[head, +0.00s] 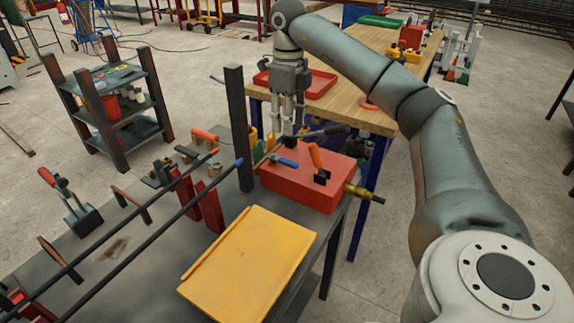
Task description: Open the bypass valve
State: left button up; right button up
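A red box (304,189) sits on the dark bench and carries small valve levers on top. One lever has a blue handle (284,161), lying nearly flat. Another has an orange-red handle (315,155), tilted upward. A black-handled lever (335,130) lies behind them. I cannot tell which one is the bypass valve. A brass fitting (356,191) sticks out of the box's right side. My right gripper (287,124) points down above the back left of the box, fingers apart and nothing visible between them. Whether a finger touches a lever is unclear. My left gripper is not in view.
A dark upright post (239,130) stands left of the box. Two long bars (136,225) cross the bench at left. A wooden table (385,112) with a red tray (318,84) stands behind.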

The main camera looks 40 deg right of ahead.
aim_at(288, 162)
notch_tip(288, 162, down, 11)
jog(key=shift+f, duration=0.1)
dwell(0.5)
grip_shut()
